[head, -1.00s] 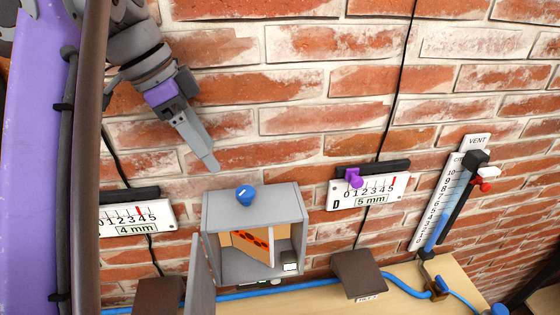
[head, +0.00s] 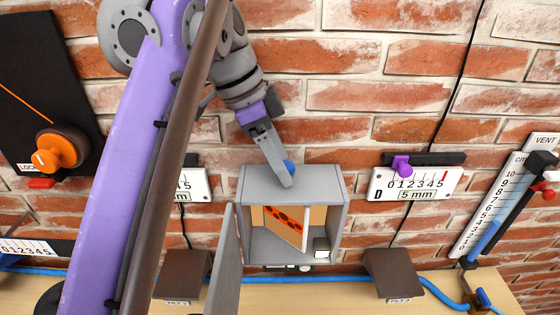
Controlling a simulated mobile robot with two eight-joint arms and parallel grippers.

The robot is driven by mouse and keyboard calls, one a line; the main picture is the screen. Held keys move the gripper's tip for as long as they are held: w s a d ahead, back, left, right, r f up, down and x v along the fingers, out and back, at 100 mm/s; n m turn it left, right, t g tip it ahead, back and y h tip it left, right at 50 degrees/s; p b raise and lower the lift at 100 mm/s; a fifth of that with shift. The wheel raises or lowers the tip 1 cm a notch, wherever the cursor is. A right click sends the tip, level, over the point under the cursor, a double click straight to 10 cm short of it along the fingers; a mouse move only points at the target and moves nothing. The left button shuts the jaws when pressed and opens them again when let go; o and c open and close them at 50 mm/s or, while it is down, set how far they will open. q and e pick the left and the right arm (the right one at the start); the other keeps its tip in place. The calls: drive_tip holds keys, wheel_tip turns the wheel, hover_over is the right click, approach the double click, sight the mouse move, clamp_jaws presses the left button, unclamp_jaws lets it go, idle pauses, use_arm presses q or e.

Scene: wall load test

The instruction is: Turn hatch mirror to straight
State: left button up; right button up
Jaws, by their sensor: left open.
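A grey box (head: 342,215) is fixed to the brick wall with its door (head: 226,262) swung open to the left. Inside it stands an upright panel, seemingly the hatch mirror (head: 283,227), showing orange with several red spots and a pale right edge. It looks angled to the box opening. A blue knob (head: 290,167) sits on top of the box, mostly hidden behind my gripper, so its white mark does not show. My left gripper (head: 288,182) is open, pointing down over the knob; whether it touches cannot be told. My right gripper is out of view.
A scale with a purple slider (head: 401,166) is right of the box. A gauge with a red-handled lever (head: 546,188) stands further right. A black panel with an orange knob (head: 58,150) is at the left. Brown tilted blocks (head: 392,272) and a blue hose rest on the wooden ledge.

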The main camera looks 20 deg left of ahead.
use_arm(q)
drive_tip(key=shift+c, duration=0.2)
clamp_jaws()
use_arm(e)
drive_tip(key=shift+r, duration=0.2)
use_arm(q)
drive_tip(key=n+p, duration=0.1)
drive_tip(key=n, duration=0.1)
drive_tip(key=n+t+p, duration=0.1)
drive_tip(key=n, duration=0.1)
drive_tip(key=shift+s+d+r+t+y, duration=0.15)
drive_tip(key=shift+t+y, duration=0.15)
drive_tip(key=shift+y, duration=0.1)
drive_tip(key=shift+d+n+t+y+p, duration=0.1)
drive_tip(key=shift+n+t+y+p, duration=0.4)
drive_tip(key=shift+n, duration=1.5)
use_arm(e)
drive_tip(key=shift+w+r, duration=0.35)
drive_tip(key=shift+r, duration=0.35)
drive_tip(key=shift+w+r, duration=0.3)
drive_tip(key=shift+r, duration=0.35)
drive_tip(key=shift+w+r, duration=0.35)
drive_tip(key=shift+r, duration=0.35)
use_arm(q)
drive_tip(key=shift+o, duration=0.2)
unclamp_jaws()
